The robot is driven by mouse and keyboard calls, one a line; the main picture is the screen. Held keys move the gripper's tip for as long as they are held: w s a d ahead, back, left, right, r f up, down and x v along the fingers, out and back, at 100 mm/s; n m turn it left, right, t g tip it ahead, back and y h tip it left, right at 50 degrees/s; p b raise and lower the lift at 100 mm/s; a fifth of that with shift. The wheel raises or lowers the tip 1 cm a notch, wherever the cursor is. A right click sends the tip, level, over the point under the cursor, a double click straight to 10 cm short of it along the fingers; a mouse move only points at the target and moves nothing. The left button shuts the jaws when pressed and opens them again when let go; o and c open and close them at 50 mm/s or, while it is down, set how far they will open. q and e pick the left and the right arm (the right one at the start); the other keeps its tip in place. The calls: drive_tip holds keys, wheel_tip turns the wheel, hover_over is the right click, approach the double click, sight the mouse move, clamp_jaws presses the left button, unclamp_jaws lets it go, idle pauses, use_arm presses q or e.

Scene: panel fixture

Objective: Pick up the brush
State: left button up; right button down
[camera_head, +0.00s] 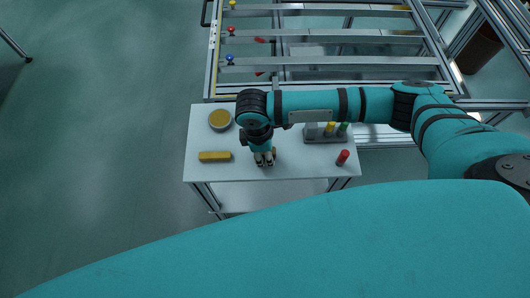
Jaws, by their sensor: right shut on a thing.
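My right gripper (264,159) points down over the white table, near its front middle. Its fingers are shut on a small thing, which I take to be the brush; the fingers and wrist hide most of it. Only a small brownish bit (274,152) shows beside the fingers. I cannot tell whether it is clear of the table top. My left gripper is not in view.
The white table (300,170) holds a yellow block (214,156), a round yellow-topped tin (220,119), a grey holder (313,134) with yellow and green cylinders, and a red cylinder (343,157). A metal frame (340,68) with colored knobs stands behind.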

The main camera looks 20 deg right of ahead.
drive_tip(key=shift+r, duration=0.1)
drive_tip(key=shift+r, duration=0.5)
wheel_tip(320, 180, up, 2)
drive_tip(key=shift+r, duration=0.15)
drive_tip(key=s+a, duration=0.2)
drive_tip(key=a, duration=0.5)
drive_tip(key=s+a+r+b, duration=0.1)
drive_tip(key=s+a, duration=0.2)
drive_tip(key=a, duration=0.5)
drive_tip(key=shift+a+r, duration=0.15)
drive_tip(key=shift+r, duration=0.1)
